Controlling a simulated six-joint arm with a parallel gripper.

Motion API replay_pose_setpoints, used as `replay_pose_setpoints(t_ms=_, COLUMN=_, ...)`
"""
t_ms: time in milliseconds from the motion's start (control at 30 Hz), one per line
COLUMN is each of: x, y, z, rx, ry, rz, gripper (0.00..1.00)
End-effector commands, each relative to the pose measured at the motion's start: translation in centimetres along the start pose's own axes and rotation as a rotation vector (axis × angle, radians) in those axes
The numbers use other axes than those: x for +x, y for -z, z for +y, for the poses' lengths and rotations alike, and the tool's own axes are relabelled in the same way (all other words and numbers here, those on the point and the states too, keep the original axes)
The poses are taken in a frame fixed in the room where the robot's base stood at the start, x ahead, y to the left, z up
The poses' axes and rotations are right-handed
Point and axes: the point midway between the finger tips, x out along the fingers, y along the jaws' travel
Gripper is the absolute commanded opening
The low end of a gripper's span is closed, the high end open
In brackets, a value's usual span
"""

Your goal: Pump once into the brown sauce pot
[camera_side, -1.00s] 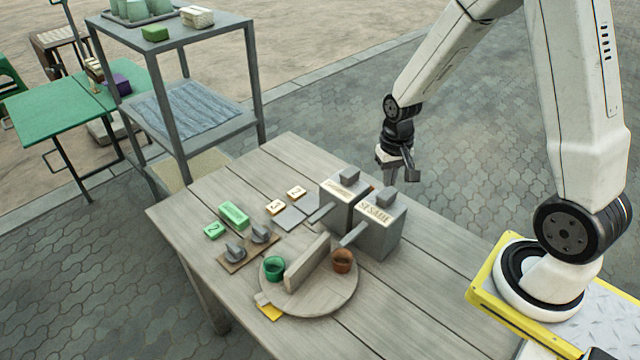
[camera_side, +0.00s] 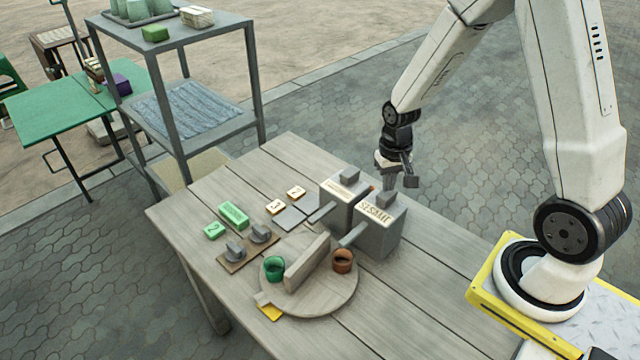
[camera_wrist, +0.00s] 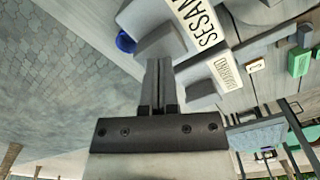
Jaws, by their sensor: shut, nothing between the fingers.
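The brown sauce pot (camera_side: 343,261) stands on a round wooden board (camera_side: 325,300), right of an upright wooden divider (camera_side: 306,262). A grey dispenser labelled SESAME (camera_side: 377,238) stands behind it, its spout pointing toward the board. The dispenser has a block-shaped pump head (camera_side: 387,199) on top. My gripper (camera_side: 411,181) is shut and empty, in the air above and slightly right of that head. In the wrist view its closed fingers (camera_wrist: 158,66) appear close to the SESAME pump head (camera_wrist: 160,43); contact cannot be told.
A second dispenser (camera_side: 334,210) with its own pump head stands left of SESAME. A green pot (camera_side: 275,268) is left of the divider. Numbered tiles (camera_side: 276,207), a green block (camera_side: 233,215) and grey knobs (camera_side: 259,233) lie farther left. The right of the table is clear.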

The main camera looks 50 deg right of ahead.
Motion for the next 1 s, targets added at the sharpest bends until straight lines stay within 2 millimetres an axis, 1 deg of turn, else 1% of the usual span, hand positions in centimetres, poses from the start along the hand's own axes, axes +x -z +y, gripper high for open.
replay_pose_setpoints(t_ms=267, x=0.2, y=0.0, z=0.0, rx=0.000, ry=0.000, rz=-0.001, gripper=0.00)
replay_pose_setpoints(t_ms=700, x=1.2, y=0.0, z=0.0, rx=0.000, ry=0.000, rz=0.000, gripper=0.00)
replay_pose_setpoints(t_ms=1000, x=1.4, y=0.0, z=0.0, rx=0.000, ry=0.000, rz=0.000, gripper=0.00)
